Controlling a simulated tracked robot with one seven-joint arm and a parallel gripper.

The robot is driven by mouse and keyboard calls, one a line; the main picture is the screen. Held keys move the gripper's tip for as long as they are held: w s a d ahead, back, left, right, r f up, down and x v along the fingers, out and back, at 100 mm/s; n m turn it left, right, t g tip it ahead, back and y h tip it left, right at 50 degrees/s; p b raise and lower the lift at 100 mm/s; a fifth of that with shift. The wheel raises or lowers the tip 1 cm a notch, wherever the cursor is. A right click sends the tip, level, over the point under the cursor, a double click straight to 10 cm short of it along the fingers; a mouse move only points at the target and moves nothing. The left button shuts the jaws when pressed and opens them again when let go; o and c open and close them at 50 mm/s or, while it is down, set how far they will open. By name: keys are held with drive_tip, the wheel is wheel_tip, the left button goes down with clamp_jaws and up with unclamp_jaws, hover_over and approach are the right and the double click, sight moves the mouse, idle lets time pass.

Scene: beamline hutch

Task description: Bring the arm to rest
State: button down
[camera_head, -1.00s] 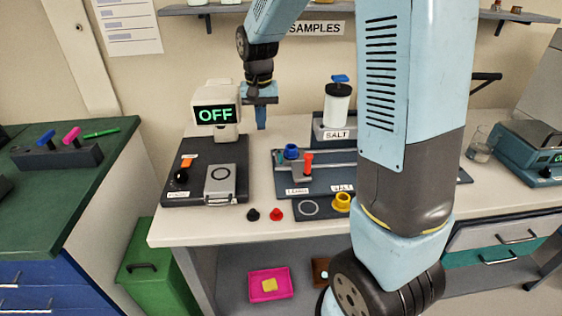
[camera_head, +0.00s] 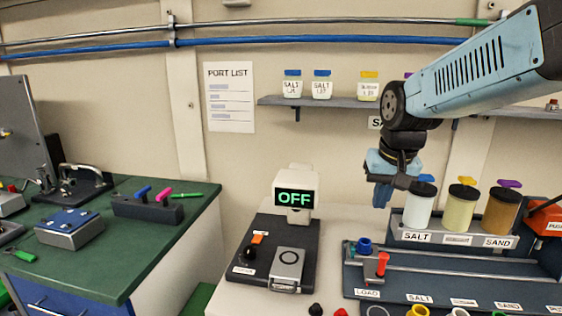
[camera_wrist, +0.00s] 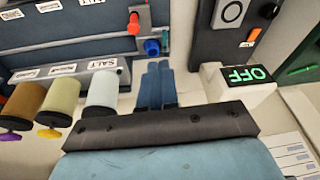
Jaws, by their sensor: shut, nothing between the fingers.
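My gripper (camera_head: 381,198) hangs pointing down above the bench, at the end of my blue arm, which comes in from the upper right in the head view. Its two blue fingers are together and empty, and they show side by side in the wrist view (camera_wrist: 158,85). The gripper is left of the rack with the salt jar (camera_head: 420,206) and right of the device whose display (camera_head: 293,198) reads OFF. Nothing is held.
Jars with yellow (camera_head: 463,208) and brown (camera_head: 502,212) contents stand beside the salt jar. A rail with blue (camera_head: 364,246) and red (camera_head: 382,264) knobs lies below. A shelf (camera_head: 275,100) with small containers runs along the wall. A green bench (camera_head: 120,255) stands left.

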drive_tip(key=s+d+r+n+t, duration=0.1)
drive_tip(key=s+d+r+t, duration=0.1)
drive_tip(key=s, duration=0.9)
drive_tip(key=shift+s+d, duration=0.15)
drive_tip(key=shift+d, duration=0.05)
drive_tip(key=shift+r, duration=0.1)
drive_tip(key=w+a+f+m+g, duration=0.1)
drive_tip(key=w+f+g, duration=0.2)
drive_tip(key=w+f, duration=0.55)
drive_tip(key=w+a+f+m+g, duration=0.15)
drive_tip(key=w+f, duration=0.35)
drive_tip(key=w, duration=0.7)
wheel_tip(320, 180, down, 7)
drive_tip(key=shift+d+r+g, duration=0.2)
drive_tip(key=shift+d+g, duration=0.15)
drive_tip(key=shift+f, duration=0.35)
idle(1.5)
drive_tip(key=shift+a, duration=0.2)
idle(0.3)
